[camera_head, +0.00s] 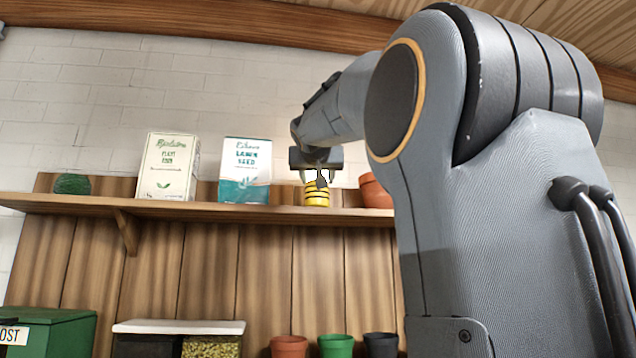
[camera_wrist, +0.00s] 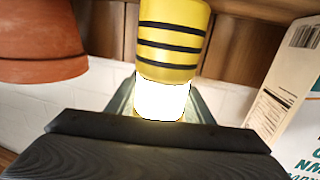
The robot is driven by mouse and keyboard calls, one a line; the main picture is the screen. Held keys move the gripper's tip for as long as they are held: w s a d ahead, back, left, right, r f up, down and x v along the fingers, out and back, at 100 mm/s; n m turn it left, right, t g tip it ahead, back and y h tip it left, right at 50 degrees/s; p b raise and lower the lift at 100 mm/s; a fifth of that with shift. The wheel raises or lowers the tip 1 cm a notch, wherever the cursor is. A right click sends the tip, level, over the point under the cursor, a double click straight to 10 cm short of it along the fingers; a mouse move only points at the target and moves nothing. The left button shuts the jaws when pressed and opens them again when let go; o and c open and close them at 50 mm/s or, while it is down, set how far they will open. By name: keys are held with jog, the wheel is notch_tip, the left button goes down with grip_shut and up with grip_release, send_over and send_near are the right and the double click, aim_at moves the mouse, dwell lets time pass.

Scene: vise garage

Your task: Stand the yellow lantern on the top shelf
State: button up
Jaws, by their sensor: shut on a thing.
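The yellow lantern (camera_head: 317,196) is upright at the top shelf (camera_head: 250,212), with black bands around its yellow part and a glowing white part above. My gripper (camera_head: 317,177) reaches down from above and is shut on the lantern. In the wrist view, the lantern (camera_wrist: 170,50) appears upside down, with its bright white section between the fingers of my gripper (camera_wrist: 160,100). The lantern's bottom meets the line of the shelf's front edge in the head view. I cannot tell whether it rests on the board or hovers just above it.
A terracotta pot (camera_head: 374,192) stands close right of the lantern, partly behind my arm. A teal-and-white seed box (camera_head: 245,170) stands to its left, then a cream box (camera_head: 168,166) and a green round object (camera_head: 72,184). Below are several pots and bins, including a green pot (camera_head: 335,346).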

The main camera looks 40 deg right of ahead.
jog(key=shift+f, duration=0.55)
jog(key=shift+f, duration=0.15)
jog(key=o, duration=1.4)
jog(key=shift+s+r, duration=0.1)
jog(key=shift+r, duration=0.1)
jog(key=b+v, duration=0.5)
jog(key=v, duration=0.7)
jog(key=shift+f, duration=0.2)
